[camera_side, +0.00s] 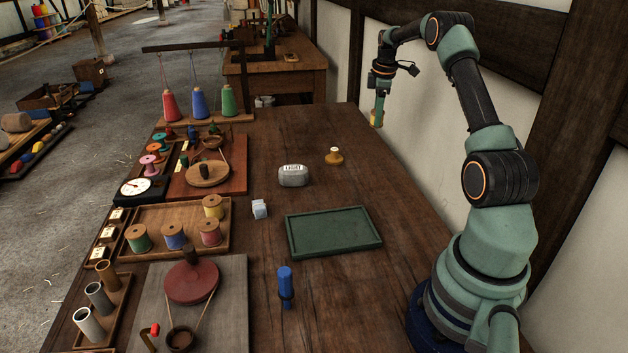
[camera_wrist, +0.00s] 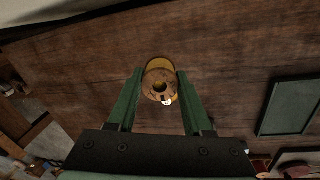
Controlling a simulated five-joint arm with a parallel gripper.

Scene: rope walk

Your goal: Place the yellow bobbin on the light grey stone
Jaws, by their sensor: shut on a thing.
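My gripper (camera_side: 377,115) is raised above the far right side of the bench and shut on a yellow bobbin (camera_side: 376,121). In the wrist view the bobbin (camera_wrist: 161,84) sits between the two green fingers of my gripper (camera_wrist: 161,76), its wooden end with a dark hole facing the camera. The light grey stone (camera_side: 293,178) lies on the bench left of and below my gripper in the side view, with a white label reading "LIGHT". Its top is clear. I cannot make the stone out in the wrist view.
A mustard-brown pot-like object with a white top (camera_side: 334,158) stands right of the stone. Bare bench surrounds the stone.

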